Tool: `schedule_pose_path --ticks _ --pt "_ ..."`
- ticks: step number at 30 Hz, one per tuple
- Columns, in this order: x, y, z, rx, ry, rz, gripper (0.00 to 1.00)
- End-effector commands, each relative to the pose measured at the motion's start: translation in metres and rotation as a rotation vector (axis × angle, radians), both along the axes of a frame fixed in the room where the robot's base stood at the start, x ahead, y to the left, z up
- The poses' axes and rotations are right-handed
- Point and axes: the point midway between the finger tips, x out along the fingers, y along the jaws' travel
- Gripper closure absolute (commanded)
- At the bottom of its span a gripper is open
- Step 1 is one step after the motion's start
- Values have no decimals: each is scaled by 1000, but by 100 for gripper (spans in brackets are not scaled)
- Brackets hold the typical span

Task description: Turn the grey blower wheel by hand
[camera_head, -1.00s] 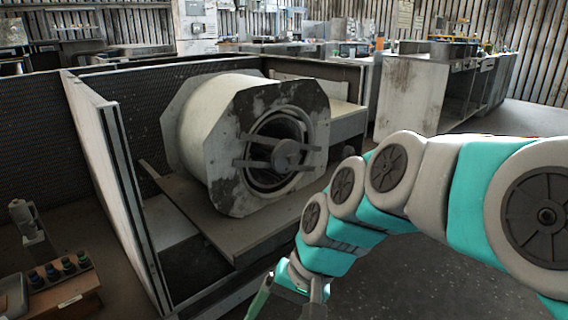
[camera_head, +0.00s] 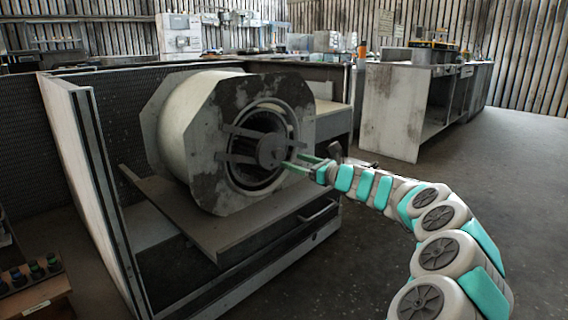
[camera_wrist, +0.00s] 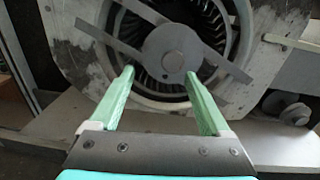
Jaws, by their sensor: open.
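The blower wheel (camera_head: 240,150) is a dark grey ring of vanes inside the round opening of a white, worn blower housing (camera_head: 186,126). Flat grey bars with a round hub (camera_head: 271,151) cross in front of it. The wheel's vanes (camera_wrist: 214,22) and the hub (camera_wrist: 172,50) also show in the wrist view. My gripper (camera_head: 291,162) is open and empty in front of the hub, its green fingers pointing at the opening. In the wrist view the fingers (camera_wrist: 159,78) lie to either side below the hub. I cannot tell whether they touch anything.
The housing stands on a grey bench (camera_head: 240,228) with a panel wall (camera_head: 92,190) at its left. A small crate of bottles (camera_head: 32,278) is at the lower left. A worn cabinet (camera_head: 392,112) stands behind at right. The floor at right is clear.

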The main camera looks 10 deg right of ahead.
Motion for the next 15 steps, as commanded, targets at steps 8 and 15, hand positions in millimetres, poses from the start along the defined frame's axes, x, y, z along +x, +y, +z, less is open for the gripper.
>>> schedule_pose_path --ticks 8,15 --pt "20 -12 -11 44 26 -46 19" --pt "48 9 -12 38 25 -43 19"
